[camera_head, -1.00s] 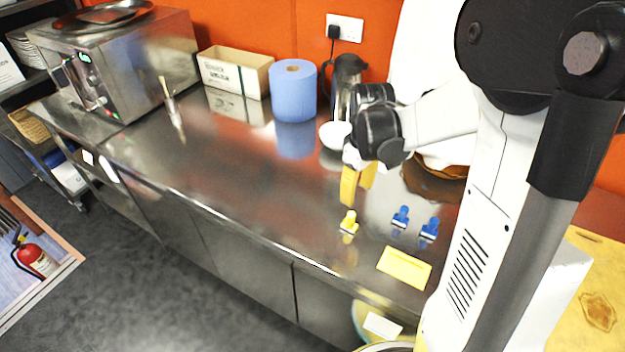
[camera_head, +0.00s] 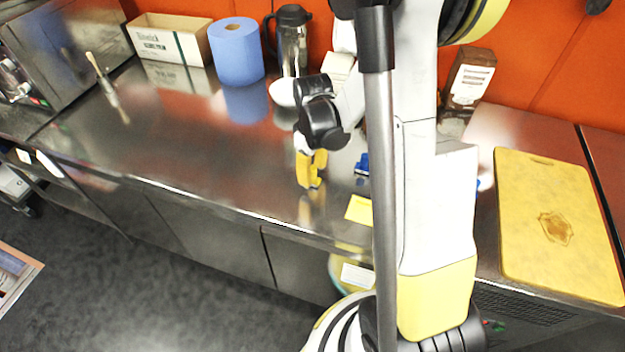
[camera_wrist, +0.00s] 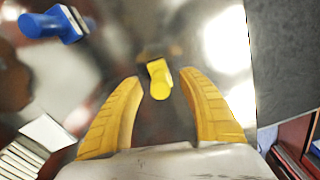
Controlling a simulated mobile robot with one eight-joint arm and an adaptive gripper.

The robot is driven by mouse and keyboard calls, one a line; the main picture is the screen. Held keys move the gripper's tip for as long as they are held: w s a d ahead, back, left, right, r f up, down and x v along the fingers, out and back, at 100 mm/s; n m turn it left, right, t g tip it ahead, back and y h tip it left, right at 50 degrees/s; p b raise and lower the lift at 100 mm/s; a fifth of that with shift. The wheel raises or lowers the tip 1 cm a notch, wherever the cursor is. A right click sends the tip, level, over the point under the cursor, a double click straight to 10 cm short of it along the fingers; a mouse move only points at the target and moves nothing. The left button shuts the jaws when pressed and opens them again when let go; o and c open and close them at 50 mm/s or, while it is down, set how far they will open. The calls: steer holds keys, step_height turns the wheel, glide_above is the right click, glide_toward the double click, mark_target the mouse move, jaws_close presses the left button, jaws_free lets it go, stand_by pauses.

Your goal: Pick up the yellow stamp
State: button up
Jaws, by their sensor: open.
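The yellow stamp (camera_wrist: 159,80) stands on the steel counter, with a rounded yellow handle and a dark base. In the wrist view it shows between the tips of my gripper's two yellow fingers, with a gap on each side. My gripper (camera_head: 312,168) is open and low over the counter in the head view. There the stamp is hard to tell apart from the yellow fingers. A blue stamp (camera_wrist: 50,24) lies at the upper left of the wrist view; it also shows beside my arm in the head view (camera_head: 362,164).
A yellow pad (camera_head: 358,209) lies near the counter's front edge. A white bowl (camera_head: 284,92), blue paper roll (camera_head: 236,52) and dark jug (camera_head: 292,38) stand behind. A cutting board (camera_head: 552,228) is at the right. The counter's left middle is clear.

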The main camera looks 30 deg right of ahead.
mark_target(315, 168)
steer(key=shift+c, duration=0.4)
jaws_close()
steer(key=shift+r, duration=0.1)
steer(key=shift+r, duration=0.1)
steer(key=shift+r, duration=0.3)
steer(key=r+p, duration=0.1)
steer(key=r, duration=0.1)
steer(key=r+p, duration=0.1)
steer(key=r, duration=0.1)
steer(key=shift+s+d, duration=0.2)
steer(key=s+d+r+p, duration=0.2)
steer(key=s+d+r, duration=0.4)
steer(key=d, duration=0.3)
steer(key=shift+s+p, duration=0.25)
steer(key=shift+p, duration=0.15)
